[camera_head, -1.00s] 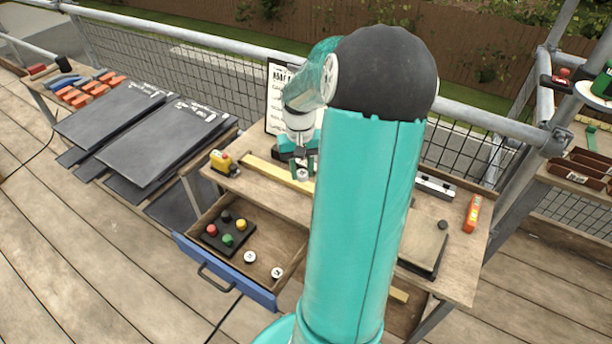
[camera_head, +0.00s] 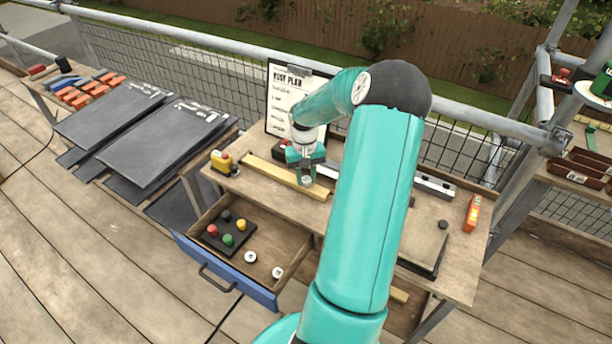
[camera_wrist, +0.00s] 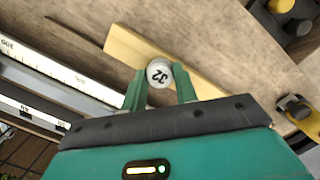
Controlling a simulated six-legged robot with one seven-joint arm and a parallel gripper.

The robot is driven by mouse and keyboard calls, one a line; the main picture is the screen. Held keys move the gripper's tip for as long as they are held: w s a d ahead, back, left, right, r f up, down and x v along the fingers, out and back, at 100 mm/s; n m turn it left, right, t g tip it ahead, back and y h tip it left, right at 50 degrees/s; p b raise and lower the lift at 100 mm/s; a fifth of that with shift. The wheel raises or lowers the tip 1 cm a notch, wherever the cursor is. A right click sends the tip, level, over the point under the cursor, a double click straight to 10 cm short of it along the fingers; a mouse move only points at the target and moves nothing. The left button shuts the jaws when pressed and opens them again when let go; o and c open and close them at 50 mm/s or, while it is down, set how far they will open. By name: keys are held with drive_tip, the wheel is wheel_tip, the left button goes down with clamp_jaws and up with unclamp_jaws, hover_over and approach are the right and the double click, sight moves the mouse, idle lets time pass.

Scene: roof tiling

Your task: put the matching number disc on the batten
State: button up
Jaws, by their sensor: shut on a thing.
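My gripper (camera_head: 306,178) is shut on a white number disc (camera_wrist: 159,73), whose face reads 32 or similar, seen upside down in the wrist view. In the head view the disc (camera_head: 307,181) shows small between the fingertips. The wooden batten (camera_head: 270,173) lies along the bench, and the disc is over or at its right part; I cannot tell whether they touch. The batten (camera_wrist: 130,45) also runs behind the disc in the wrist view. Two more white discs lie in the open drawer, a nearer one (camera_head: 278,272) and a farther one (camera_head: 250,256).
The blue-fronted drawer (camera_head: 226,272) stands open and holds a black block with coloured knobs (camera_head: 228,234). A plan board (camera_head: 285,100) stands behind the batten. A yellow device (camera_head: 222,161) is at the bench's left, an orange level (camera_head: 472,213) at its right. A scale (camera_wrist: 60,70) lies beside the batten.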

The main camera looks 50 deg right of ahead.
drive_tip(key=shift+f, duration=0.1)
drive_tip(key=o, duration=0.9)
drive_tip(key=shift+o, duration=0.2)
wheel_tip(320, 180, up, 12)
drive_tip(key=w, duration=0.1)
drive_tip(key=w+a+r+n+h, duration=0.1)
drive_tip(key=w+a+r, duration=0.15)
drive_tip(key=a, duration=0.35)
drive_tip(key=w+a+r+n+h, duration=0.1)
drive_tip(key=a+r, duration=0.3)
drive_tip(key=a, duration=0.2)
drive_tip(key=a+r+n+t+h, duration=0.1)
drive_tip(key=a+r, duration=0.2)
drive_tip(key=a, duration=0.2)
drive_tip(key=a+r+n+t, duration=0.1)
drive_tip(key=a+r, duration=0.2)
drive_tip(key=a, duration=0.3)
drive_tip(key=s+a+r+n+t+y, duration=0.1)
drive_tip(key=s+a+n+t, duration=0.1)
drive_tip(key=s+a, duration=0.4)
drive_tip(key=s+a+r+n+t+y, duration=0.1)
drive_tip(key=s+a, duration=0.5)
drive_tip(key=a, duration=0.6)
drive_tip(key=shift+a+r+n+t, duration=0.15)
drive_tip(key=shift+a+n+t, duration=0.1)
drive_tip(key=shift+n+t, duration=0.4)
drive_tip(key=shift+s, duration=0.15)
